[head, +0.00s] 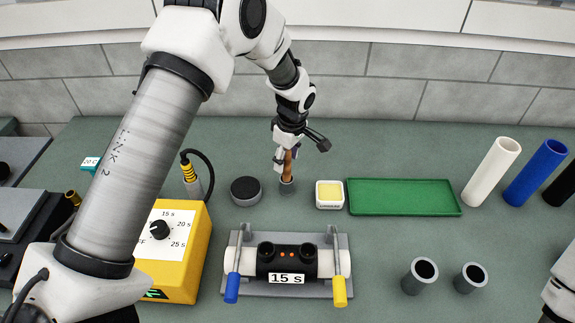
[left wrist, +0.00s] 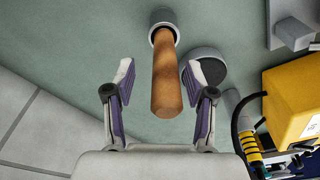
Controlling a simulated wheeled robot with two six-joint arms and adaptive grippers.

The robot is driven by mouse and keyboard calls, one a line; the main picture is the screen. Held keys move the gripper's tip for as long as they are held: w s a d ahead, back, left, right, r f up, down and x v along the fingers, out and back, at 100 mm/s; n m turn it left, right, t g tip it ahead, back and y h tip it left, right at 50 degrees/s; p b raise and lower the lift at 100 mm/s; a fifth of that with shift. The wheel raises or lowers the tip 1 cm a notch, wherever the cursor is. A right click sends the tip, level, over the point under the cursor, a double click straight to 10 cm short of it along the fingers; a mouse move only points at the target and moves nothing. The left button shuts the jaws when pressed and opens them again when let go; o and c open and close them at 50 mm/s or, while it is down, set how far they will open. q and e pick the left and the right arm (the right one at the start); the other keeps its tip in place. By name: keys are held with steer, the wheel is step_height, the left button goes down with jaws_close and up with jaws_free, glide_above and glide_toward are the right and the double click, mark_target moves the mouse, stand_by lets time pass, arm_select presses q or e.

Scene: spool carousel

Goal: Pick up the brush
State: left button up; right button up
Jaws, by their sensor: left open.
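The brush shows as a brown wooden handle (head: 287,163) standing in a small grey holder (head: 286,186) at the back middle of the bench. In the left wrist view the handle (left wrist: 166,75) points toward the camera, its lower end inside the grey holder (left wrist: 162,18). The bristles are hidden. My left gripper (head: 288,160) is at the handle. In the left wrist view its two purple-lined fingers (left wrist: 158,85) are open, one on each side of the handle, with gaps on both sides. Part of my right arm shows at the right edge, without its gripper.
A dark round tin (head: 246,190) stands just left of the holder, and a yellow sponge in a white dish (head: 329,194) just right. A green tray (head: 404,197) lies farther right. A clamp fixture (head: 287,262) and yellow timer box (head: 172,250) stand in front. Tubes (head: 492,172) stand at right.

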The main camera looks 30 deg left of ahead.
arm_select(q)
steer(key=shift+s+r, duration=0.15)
steer(key=shift+c, duration=0.7)
steer(key=shift+s+r, duration=0.15)
steer(key=shift+s, duration=0.1)
steer(key=c, duration=0.6)
steer(key=shift+d, duration=0.1)
jaws_close()
steer(key=shift+w, duration=0.1)
